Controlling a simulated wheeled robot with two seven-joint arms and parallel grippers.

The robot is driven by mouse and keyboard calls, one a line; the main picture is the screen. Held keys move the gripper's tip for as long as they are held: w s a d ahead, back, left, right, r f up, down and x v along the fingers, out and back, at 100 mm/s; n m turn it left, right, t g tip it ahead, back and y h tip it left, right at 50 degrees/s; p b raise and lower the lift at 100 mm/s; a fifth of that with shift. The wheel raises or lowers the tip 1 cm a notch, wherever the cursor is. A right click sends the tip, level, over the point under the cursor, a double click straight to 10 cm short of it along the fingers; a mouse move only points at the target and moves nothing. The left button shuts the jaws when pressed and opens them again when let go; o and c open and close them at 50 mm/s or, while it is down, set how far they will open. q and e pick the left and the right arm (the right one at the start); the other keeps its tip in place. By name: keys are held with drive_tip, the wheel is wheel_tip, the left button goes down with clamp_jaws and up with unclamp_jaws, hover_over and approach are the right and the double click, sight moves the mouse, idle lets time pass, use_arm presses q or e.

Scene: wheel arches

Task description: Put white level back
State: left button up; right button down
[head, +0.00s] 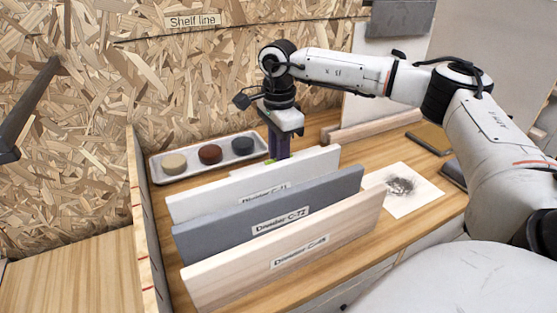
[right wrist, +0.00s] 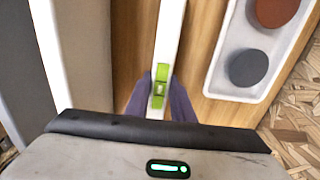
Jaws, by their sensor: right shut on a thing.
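The white level (right wrist: 168,40) is a long, narrow white bar with a green vial in the right wrist view. My right gripper (right wrist: 160,97) is shut on it, with purple fingers on both sides of the vial. In the head view my right gripper (head: 278,145) points down behind the white divider, near the tray. There the level (head: 250,168) shows only as a thin white strip, mostly hidden by the divider. The level runs roughly parallel to the dividers. I cannot tell whether it touches the bench. My left gripper is not in view.
White (head: 320,165), grey (head: 335,192) and pale wood (head: 345,222) dividers stand upright in front. A tray (head: 160,176) with three round pucks lies behind. A smudged paper sheet (head: 425,197) is at right.

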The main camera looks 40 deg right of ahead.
drive_tip(key=shift+f, duration=0.15)
drive_tip(key=c, duration=1.5)
unclamp_jaws()
drive_tip(key=shift+c, duration=0.2)
wheel_tip(320, 180, up, 12)
drive_tip(key=shift+r, duration=0.2)
